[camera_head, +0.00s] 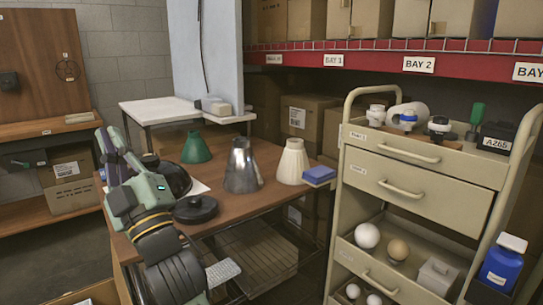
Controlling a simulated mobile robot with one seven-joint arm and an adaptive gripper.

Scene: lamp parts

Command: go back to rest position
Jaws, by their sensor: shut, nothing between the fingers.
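My arm rises from the bottom left over the left end of the wooden table (225,212). My gripper (106,137) is at the arm's far end, pointing up and away at the table's left edge, shut and empty. Its fingertips are small and hard to make out. On the table are a green cone shade (196,148), a shiny metal cone shade (242,168), a cream cone shade (292,162), a black dome shade (177,179) and a round black base (195,209). My gripper is apart from these. My arm hides part of the table's left side.
A blue box (319,175) lies at the table's right corner. A beige drawer cart (420,190) with bulbs and lamp fittings stands to the right. A white side table (165,110) is behind. A wooden bench (45,130) stands far left, with bare floor before it.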

